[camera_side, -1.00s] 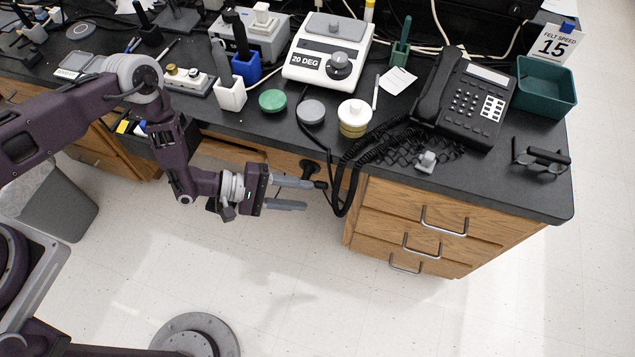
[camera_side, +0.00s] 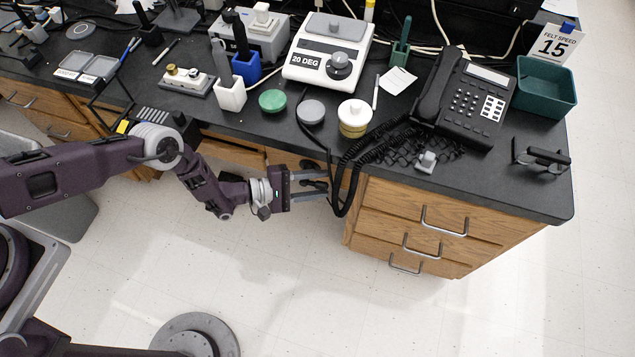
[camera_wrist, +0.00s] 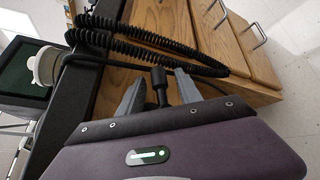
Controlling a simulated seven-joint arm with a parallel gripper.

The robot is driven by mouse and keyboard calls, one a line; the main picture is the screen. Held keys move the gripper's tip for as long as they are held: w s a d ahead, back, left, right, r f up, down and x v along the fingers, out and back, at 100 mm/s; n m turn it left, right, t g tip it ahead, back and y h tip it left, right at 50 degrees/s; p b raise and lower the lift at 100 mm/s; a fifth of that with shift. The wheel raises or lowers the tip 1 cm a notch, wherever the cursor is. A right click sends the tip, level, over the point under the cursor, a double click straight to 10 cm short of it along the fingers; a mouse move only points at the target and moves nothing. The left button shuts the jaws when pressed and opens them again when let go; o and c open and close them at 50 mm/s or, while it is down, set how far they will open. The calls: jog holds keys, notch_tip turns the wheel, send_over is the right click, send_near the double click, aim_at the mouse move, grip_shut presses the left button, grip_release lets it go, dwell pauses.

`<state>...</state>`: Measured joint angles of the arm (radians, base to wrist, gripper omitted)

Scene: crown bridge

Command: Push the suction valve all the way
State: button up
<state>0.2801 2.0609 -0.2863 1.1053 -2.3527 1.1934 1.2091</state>
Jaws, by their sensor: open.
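The suction valve appears to be the black knob on a stem (camera_wrist: 158,88) on the wooden cabinet front, below the black bench edge. In the side view its dark parts (camera_side: 309,164) are partly covered by my gripper and a hanging cord. My gripper (camera_side: 318,185) is open, reaching toward the cabinet front from the left. In the wrist view its two grey fingers (camera_wrist: 160,80) stand on either side of the black knob, with gaps visible. I cannot tell whether any part of the gripper touches the valve.
A coiled black phone cord (camera_wrist: 140,38) hangs over the bench edge close to the fingertips; it also loops down in the side view (camera_side: 343,190). Drawers with metal handles (camera_side: 421,245) are to the right. A cream jar (camera_side: 354,117) stands near the bench edge above.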

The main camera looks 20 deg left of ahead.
aim_at(310, 186)
grip_shut()
jog(key=shift+f+m+y, duration=0.25)
jog(key=shift+m+y, duration=0.15)
jog(key=shift+y, duration=0.2)
grip_release()
jog(key=v, duration=0.7)
jog(key=shift+w+a+r, duration=0.1)
